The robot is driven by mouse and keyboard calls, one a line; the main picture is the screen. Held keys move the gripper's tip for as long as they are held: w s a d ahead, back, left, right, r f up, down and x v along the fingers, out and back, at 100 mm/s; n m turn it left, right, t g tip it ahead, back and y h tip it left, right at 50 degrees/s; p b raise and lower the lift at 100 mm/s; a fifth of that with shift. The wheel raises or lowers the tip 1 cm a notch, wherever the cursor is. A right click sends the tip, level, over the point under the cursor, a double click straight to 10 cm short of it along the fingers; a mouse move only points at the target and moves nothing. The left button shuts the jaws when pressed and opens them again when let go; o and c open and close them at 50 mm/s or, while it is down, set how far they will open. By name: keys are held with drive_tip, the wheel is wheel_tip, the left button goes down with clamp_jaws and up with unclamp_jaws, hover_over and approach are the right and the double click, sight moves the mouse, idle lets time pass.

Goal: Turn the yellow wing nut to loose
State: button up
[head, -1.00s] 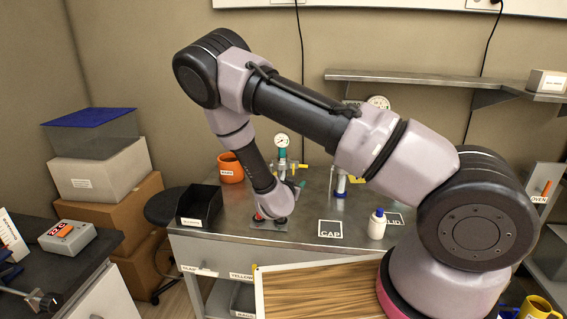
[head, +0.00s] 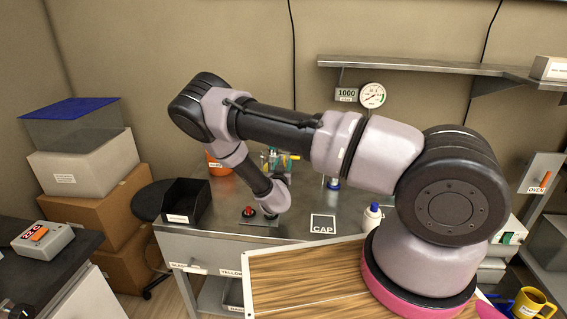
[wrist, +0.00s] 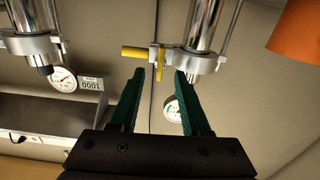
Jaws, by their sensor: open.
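The yellow wing nut (wrist: 159,63) sits on a silver clamp around a metal column in the wrist view, with a yellow bar (wrist: 134,53) sticking out to its left. I cannot tell if the bar is part of it. In the head view small yellow pieces (head: 294,157) show beside my fingers, too small to tell apart. My gripper (wrist: 161,75) is open, its two green fingers pointing at the clamp. The wing nut appears between the fingertips, nearer the left one. I cannot tell whether they touch it.
A red button (head: 249,211) and a black bin (head: 186,201) are on the bench left of my wrist. A white bottle (head: 372,217) stands right of the CAP square (head: 323,224). A second column (wrist: 30,45) and an orange container (wrist: 295,30) flank the clamp in the wrist view.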

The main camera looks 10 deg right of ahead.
drive_tip(key=shift+x, duration=0.8)
clamp_jaws()
drive_tip(key=shift+a+n, duration=0.1)
drive_tip(key=shift+n, duration=0.5)
drive_tip(key=shift+a+f+n, duration=0.1)
drive_tip(key=shift+f+n, duration=0.1)
drive_tip(key=shift+n, duration=2.1)
drive_tip(key=shift+a+f+n, duration=0.1)
drive_tip(key=shift+f+n, duration=0.05)
drive_tip(key=shift+n, duration=2.15)
drive_tip(key=shift+a+f+n, duration=0.1)
drive_tip(key=shift+f+n, duration=0.1)
drive_tip(key=shift+n, duration=2.1)
